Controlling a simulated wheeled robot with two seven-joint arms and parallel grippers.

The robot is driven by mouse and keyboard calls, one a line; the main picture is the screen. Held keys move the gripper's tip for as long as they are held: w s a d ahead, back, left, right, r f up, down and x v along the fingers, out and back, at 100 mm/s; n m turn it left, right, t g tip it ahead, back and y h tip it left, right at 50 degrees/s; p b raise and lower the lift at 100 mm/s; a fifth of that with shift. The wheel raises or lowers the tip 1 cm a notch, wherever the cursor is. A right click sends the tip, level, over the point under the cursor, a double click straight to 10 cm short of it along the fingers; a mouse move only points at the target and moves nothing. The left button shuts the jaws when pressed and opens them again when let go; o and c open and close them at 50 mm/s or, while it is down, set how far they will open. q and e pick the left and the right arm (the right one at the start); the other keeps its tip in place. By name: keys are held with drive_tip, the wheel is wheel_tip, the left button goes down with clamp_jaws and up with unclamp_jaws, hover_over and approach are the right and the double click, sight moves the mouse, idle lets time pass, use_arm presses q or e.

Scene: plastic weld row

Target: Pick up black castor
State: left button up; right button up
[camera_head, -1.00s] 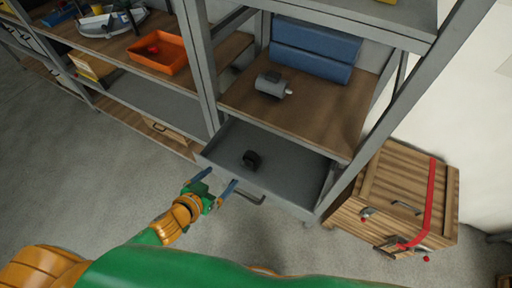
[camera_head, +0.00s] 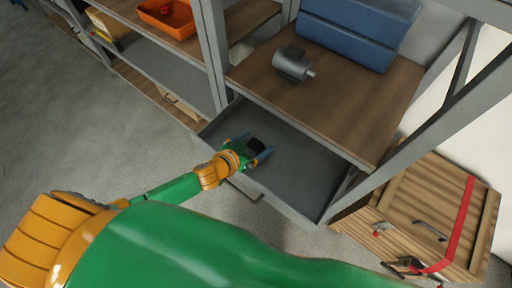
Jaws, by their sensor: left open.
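The black castor (camera_head: 257,144) lies in the open grey drawer (camera_head: 298,178) under the wooden shelf, near the drawer's left end. My left gripper (camera_head: 254,149) reaches over the drawer's front edge with its blue fingers apart, one on each side of the castor. The fingers and gripper body hide part of the castor. I cannot tell whether the fingers touch it. My right gripper is not in view.
A grey motor (camera_head: 292,65) and blue boxes (camera_head: 360,27) stand on the shelf above the drawer. Grey rack posts (camera_head: 211,50) flank it. A wooden crate with a red strap (camera_head: 425,215) stands at the right. An orange tray (camera_head: 167,17) is on the left shelf.

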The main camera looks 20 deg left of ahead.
use_arm(q)
clamp_jaws()
idle(0.3)
drive_tip(key=shift+r, duration=0.15)
